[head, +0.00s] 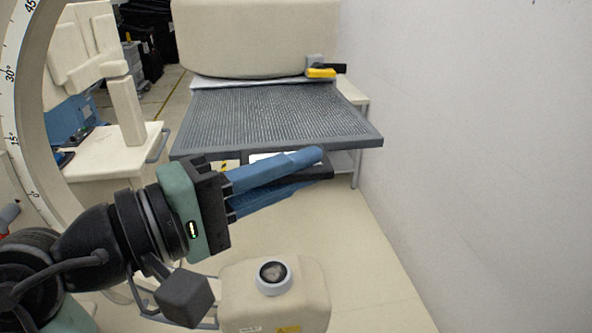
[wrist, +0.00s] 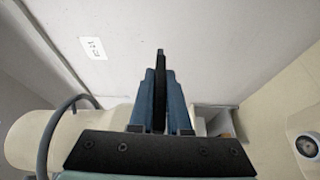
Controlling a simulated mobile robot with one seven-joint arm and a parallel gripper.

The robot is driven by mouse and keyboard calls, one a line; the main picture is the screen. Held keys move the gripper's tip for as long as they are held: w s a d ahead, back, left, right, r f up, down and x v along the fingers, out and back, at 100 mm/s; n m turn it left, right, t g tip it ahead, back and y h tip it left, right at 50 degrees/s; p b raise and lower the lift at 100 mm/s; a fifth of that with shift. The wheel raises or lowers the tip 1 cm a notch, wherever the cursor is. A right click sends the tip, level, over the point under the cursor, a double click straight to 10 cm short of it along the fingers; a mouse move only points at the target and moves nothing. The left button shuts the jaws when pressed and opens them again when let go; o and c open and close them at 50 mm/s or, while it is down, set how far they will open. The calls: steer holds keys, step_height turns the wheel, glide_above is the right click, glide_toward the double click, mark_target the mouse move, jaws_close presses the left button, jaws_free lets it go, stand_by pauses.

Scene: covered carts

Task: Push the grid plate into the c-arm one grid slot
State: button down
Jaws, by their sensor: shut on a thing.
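My gripper (head: 318,170) is shut on a thin dark plate, taken to be the grid plate (head: 318,173). In the wrist view the plate (wrist: 160,72) shows edge-on between the blue fingers (wrist: 160,100) and sticks out past their tips. In the head view the fingers hide much of it. It is below the front edge of a wide grey ribbed panel (head: 270,115); whether they touch I cannot tell. A curved white arc with degree marks (head: 12,130), perhaps part of a c-arm, stands at the left. I cannot make out the grid slot for certain.
A large beige housing (head: 258,40) stands behind the ribbed panel, with a yellow and black item (head: 320,73) at its right. A beige unit with a round dark cap (head: 275,300) is below my gripper. A white wall (head: 470,130) bounds the right. A beige cart (head: 110,155) is at left.

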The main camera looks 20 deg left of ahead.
mark_target(274, 99)
steer(key=shift+w+a+r+p, duration=0.1)
steer(key=shift+w+a+p, duration=0.1)
steer(key=shift+w+a, duration=2.1)
steer(key=shift+w+a+p, duration=0.25)
steer(key=shift+w+a, duration=1.15)
steer(key=shift+w, duration=1.75)
steer(key=shift+w+a+r+p, duration=0.1)
steer(key=shift+w+a+p, duration=0.1)
steer(key=shift+w+a, duration=2.1)
